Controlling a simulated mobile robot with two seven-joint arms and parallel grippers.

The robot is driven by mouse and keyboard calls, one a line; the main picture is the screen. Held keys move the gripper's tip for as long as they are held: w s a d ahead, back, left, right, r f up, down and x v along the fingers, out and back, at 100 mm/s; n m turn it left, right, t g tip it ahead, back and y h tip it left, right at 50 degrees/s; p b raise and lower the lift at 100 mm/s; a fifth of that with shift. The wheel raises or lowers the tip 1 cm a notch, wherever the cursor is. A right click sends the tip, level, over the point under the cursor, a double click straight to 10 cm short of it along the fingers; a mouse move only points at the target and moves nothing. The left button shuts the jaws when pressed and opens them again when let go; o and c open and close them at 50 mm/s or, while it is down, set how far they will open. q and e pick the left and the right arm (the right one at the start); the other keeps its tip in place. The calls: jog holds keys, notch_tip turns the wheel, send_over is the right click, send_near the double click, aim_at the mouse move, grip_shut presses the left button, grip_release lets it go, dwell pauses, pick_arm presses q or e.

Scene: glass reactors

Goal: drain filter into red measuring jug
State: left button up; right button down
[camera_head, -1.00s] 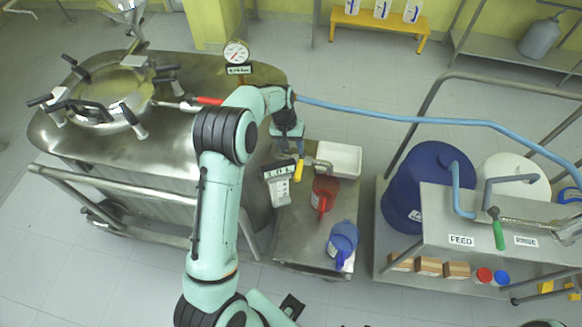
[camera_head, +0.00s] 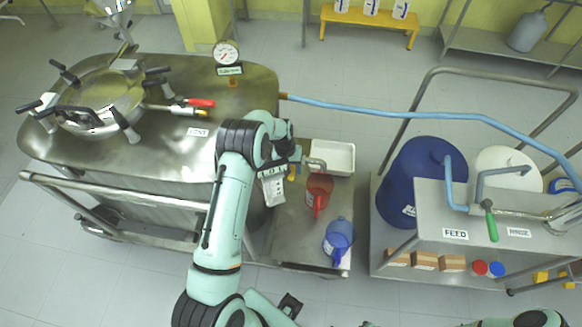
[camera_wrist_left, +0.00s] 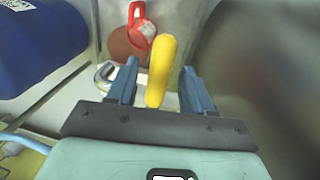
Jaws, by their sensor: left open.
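The red measuring jug (camera_head: 319,188) stands on the steel shelf (camera_head: 290,232) beside the vessel. It also shows in the wrist view, at the top (camera_wrist_left: 142,30). A drain valve with a yellow handle (camera_wrist_left: 162,70) sits just behind the jug, with a curved steel spout (camera_head: 314,163); the spout also shows left of the handle in the wrist view (camera_wrist_left: 103,76). My left gripper (camera_wrist_left: 158,78) is open, with one finger on each side of the yellow handle. Clear gaps show beside the handle. In the head view my left gripper (camera_head: 290,155) is partly hidden by its own wrist.
A blue jug (camera_head: 338,240) stands in front of the red one, and a white tray (camera_head: 333,157) behind it. The big steel vessel (camera_head: 150,135) fills the left. A blue barrel (camera_head: 415,180) and a steel cart (camera_head: 500,222) stand at the right, with a blue hose (camera_head: 400,113) behind.

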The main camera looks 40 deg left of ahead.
pick_arm(q)
jog(key=shift+c, duration=0.3)
grip_shut()
